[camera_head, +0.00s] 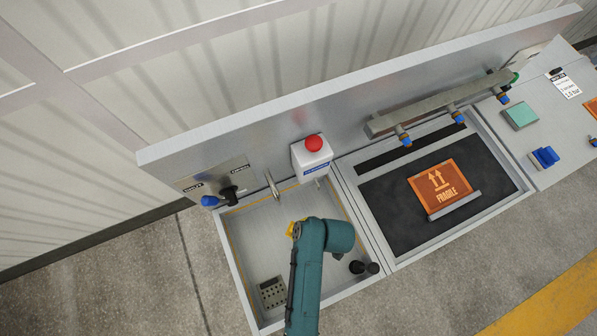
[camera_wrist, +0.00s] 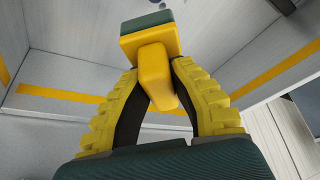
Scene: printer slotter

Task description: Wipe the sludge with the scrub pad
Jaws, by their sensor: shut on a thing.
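The scrub pad (camera_wrist: 150,32) has a dark green pad and a yellow handle. It shows at the top centre of the wrist view. My gripper (camera_wrist: 160,78) has its two yellow ribbed fingers closed around the handle, with the pad held beyond the fingertips. In the head view my gripper (camera_head: 296,229) is over the sink basin (camera_head: 252,232), mostly hidden by my teal arm; only a bit of yellow shows.
A drain grate (camera_head: 272,292) lies at the basin's near left. A white box with a red button (camera_head: 314,143) and a spout (camera_head: 272,185) stand behind.

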